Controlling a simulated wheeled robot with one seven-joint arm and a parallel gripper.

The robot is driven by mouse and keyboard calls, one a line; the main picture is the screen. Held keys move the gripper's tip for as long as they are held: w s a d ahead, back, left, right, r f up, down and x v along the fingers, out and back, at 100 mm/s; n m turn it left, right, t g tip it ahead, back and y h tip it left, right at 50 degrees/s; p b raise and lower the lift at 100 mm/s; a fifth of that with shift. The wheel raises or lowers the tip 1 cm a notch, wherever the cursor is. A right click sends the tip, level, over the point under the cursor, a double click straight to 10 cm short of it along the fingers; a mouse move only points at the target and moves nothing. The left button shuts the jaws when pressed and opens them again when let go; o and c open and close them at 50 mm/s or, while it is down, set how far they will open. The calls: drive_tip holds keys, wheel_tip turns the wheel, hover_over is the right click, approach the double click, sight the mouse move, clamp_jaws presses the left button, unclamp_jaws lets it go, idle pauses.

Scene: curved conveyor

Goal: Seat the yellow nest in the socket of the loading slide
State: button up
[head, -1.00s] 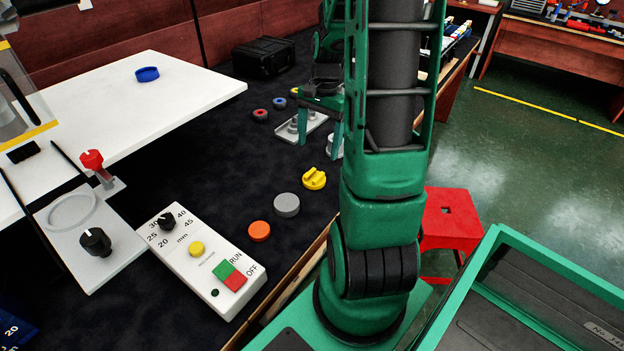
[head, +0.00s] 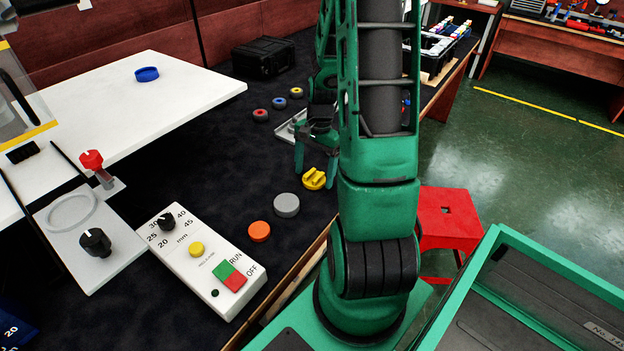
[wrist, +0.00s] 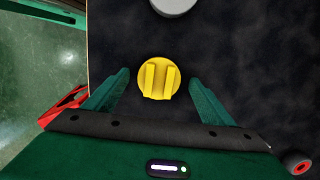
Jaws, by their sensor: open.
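The yellow nest (head: 314,179), a round piece with raised ribs on top, lies on the dark bench mat. It also shows in the wrist view (wrist: 159,79), ahead of and between my open fingers. My gripper (head: 313,171) is open and empty, with its fingers pointing down close to the nest; in the wrist view its fingertips (wrist: 158,75) stand apart on either side of it. The loading slide (head: 92,240) is a light plate at the left with a ring-shaped socket (head: 72,209), which looks empty. A black knob (head: 95,241) stands on the plate.
A grey disc (head: 286,205) and an orange disc (head: 259,232) lie near the nest. A control box (head: 205,262) with buttons stands between them and the slide. A red-topped lever (head: 93,160) rises beside the slide.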

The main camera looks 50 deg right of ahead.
sight(312, 179)
drive_tip(key=shift+c, duration=0.7)
drive_tip(key=c, duration=1)
drive_tip(key=shift+r, duration=0.5)
drive_tip(key=r, duration=0.3)
drive_tip(key=shift+a+r, duration=0.4)
drive_tip(key=s+a+r, duration=0.1)
drive_tip(key=a+r, duration=0.1)
drive_tip(key=a, duration=0.1)
drive_tip(key=s+a+r, duration=0.1)
drive_tip(key=a+r, duration=0.1)
drive_tip(key=a, duration=0.2)
drive_tip(key=a+r, duration=0.2)
drive_tip(key=a, duration=0.1)
drive_tip(key=shift+s+a+r, duration=0.1)
drive_tip(key=shift+s+a, duration=0.2)
drive_tip(key=shift+s, duration=0.1)
